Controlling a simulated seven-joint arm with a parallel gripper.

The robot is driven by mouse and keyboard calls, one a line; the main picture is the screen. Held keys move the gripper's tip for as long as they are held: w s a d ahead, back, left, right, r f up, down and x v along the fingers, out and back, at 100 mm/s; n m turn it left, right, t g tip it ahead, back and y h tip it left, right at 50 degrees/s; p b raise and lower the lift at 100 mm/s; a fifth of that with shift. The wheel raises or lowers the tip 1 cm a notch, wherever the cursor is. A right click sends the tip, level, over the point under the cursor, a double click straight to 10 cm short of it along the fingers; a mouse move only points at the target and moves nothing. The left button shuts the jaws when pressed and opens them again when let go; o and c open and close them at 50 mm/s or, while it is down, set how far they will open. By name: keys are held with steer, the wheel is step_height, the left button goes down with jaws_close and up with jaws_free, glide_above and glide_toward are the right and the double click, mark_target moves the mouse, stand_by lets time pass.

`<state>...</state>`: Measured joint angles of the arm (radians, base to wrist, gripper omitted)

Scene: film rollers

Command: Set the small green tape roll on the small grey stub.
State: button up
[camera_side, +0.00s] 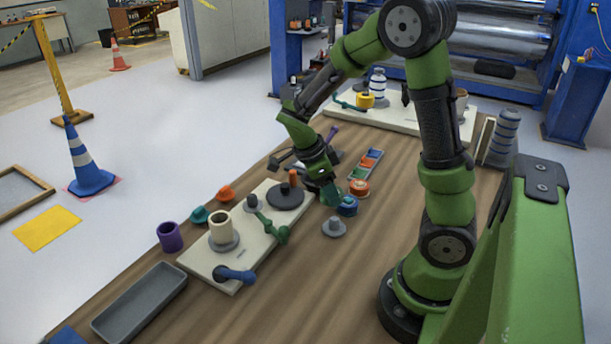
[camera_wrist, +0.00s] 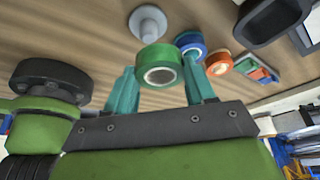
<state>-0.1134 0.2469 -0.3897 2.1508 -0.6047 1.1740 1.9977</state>
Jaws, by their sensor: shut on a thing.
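The small green tape roll (camera_wrist: 158,66) is held between the two teal fingers of my gripper (camera_wrist: 160,88) in the wrist view, its pale core facing the camera. In the side view my gripper (camera_side: 331,194) is low over the table, to the right of the white board; the roll is hard to tell from the fingers there. The small grey stub (camera_side: 334,228) stands upright on a round base on the bare wood, a little nearer the camera than my gripper. It also shows in the wrist view (camera_wrist: 148,22), beyond the roll and apart from it.
A blue roll (camera_side: 347,205) and an orange roll (camera_side: 359,188) lie close to my gripper. A tray of coloured pieces (camera_side: 352,176) lies behind them. The white board (camera_side: 205,262) with a dark disc (camera_side: 285,197) and pegs is on the left. The wood right of the stub is clear.

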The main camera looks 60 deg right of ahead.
mark_target(333, 218)
steer(key=m, duration=0.2)
steer(key=s+m+y, duration=0.1)
steer(key=shift+s+a+m+g, duration=0.15)
steer(key=shift+m+g, duration=0.25)
steer(key=shift+f, duration=3.75)
steer(key=o, duration=1.1)
steer(key=v, duration=1.7)
